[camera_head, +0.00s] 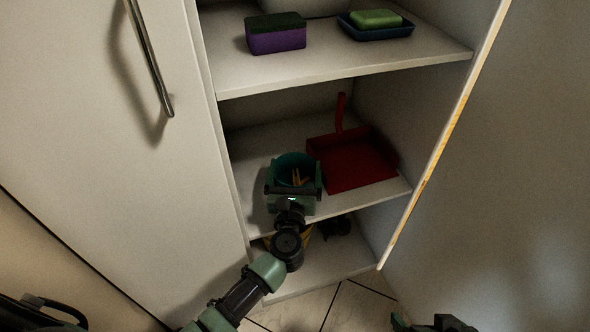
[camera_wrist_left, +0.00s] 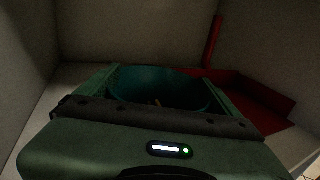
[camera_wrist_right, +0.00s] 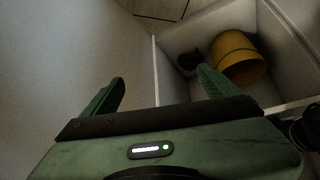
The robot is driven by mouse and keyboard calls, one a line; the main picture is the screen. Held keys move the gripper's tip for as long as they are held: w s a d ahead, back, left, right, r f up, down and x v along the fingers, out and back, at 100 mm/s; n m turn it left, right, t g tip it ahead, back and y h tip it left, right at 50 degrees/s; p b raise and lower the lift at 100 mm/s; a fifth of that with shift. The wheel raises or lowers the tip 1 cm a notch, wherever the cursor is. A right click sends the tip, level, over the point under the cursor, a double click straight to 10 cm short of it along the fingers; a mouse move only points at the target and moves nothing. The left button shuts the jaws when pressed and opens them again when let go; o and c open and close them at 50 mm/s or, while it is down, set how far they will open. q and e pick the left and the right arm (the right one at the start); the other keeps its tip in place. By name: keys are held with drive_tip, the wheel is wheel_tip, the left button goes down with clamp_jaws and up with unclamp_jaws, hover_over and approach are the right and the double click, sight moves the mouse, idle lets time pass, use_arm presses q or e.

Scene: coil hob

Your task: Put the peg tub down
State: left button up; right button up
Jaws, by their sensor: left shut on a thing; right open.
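The peg tub (camera_head: 296,160) is a round teal tub with yellowish pegs inside. It is at the left part of the middle shelf (camera_head: 262,150) of the open cupboard. My left gripper (camera_head: 293,180) is shut on the tub, a finger on each side of it. The tub also shows between the fingers in the left wrist view (camera_wrist_left: 160,86). Its underside is hidden, so I cannot tell whether it touches the shelf. My right gripper (camera_wrist_right: 158,88) is open and empty, low and outside the cupboard; part of it shows at the bottom of the head view.
A red dustpan (camera_head: 352,162) lies right of the tub on the same shelf. The upper shelf holds a purple sponge (camera_head: 276,38) and a green soap (camera_head: 376,18) on a dark dish. The cupboard wall is close on the left.

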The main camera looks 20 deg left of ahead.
use_arm(q)
drive_tip(key=o, duration=1.1)
drive_tip(key=shift+f, duration=0.1)
drive_tip(key=shift+c, duration=0.2)
use_arm(e)
drive_tip(key=shift+w+a+r+t, duration=0.15)
drive_tip(key=shift+w+r+t, duration=0.15)
drive_tip(key=shift+w, duration=0.15)
use_arm(q)
drive_tip(key=s, duration=0.3)
drive_tip(key=shift+s+d, duration=0.25)
drive_tip(key=shift+d, duration=0.1)
drive_tip(key=s, duration=0.2)
drive_tip(key=s+d, duration=0.1)
drive_tip(key=s, duration=0.4)
drive_tip(key=shift+s+d+p, duration=0.25)
drive_tip(key=shift+p, duration=0.05)
drive_tip(key=shift+s+d, duration=0.1)
drive_tip(key=shift+s, duration=0.3)
use_arm(e)
drive_tip(key=s, duration=0.1)
drive_tip(key=s+d+f+g, duration=0.1)
drive_tip(key=s+g, duration=0.1)
drive_tip(key=s, duration=0.1)
drive_tip(key=shift+d+f, duration=0.15)
drive_tip(key=shift+f, duration=0.15)
